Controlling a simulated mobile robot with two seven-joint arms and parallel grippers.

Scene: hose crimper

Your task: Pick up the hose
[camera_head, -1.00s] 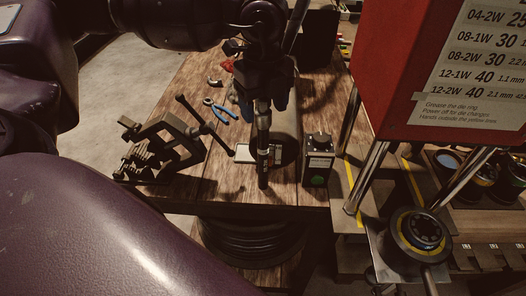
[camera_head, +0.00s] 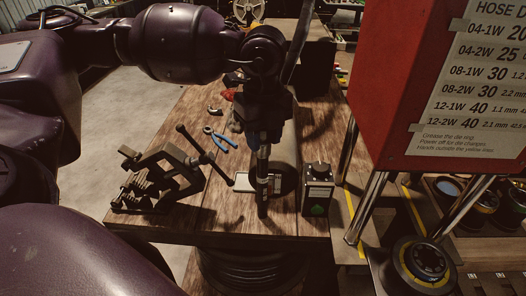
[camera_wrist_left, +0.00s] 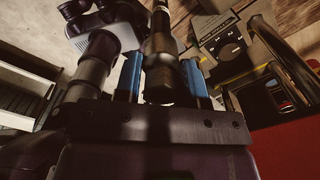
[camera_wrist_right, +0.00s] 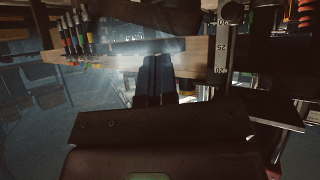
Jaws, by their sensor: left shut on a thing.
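The hose (camera_head: 262,190) is a dark, roughly upright tube over the front of the wooden bench. My left gripper (camera_head: 260,140) is shut on its upper part. In the left wrist view, the blue fingertips (camera_wrist_left: 163,78) stand on both sides of the hose (camera_wrist_left: 160,50). I cannot tell whether the hose's lower end touches the bench. My right gripper (camera_wrist_right: 156,78) shows only in its own wrist view, with its dark fingers together and nothing visible between them.
A dark metal vise-like tool (camera_head: 160,180) stands left of the hose, with blue-handled pliers (camera_head: 219,138) behind it. A black box with a green mark (camera_head: 317,190) stands close on the right. The red machine (camera_head: 395,80) on metal legs fills the right side.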

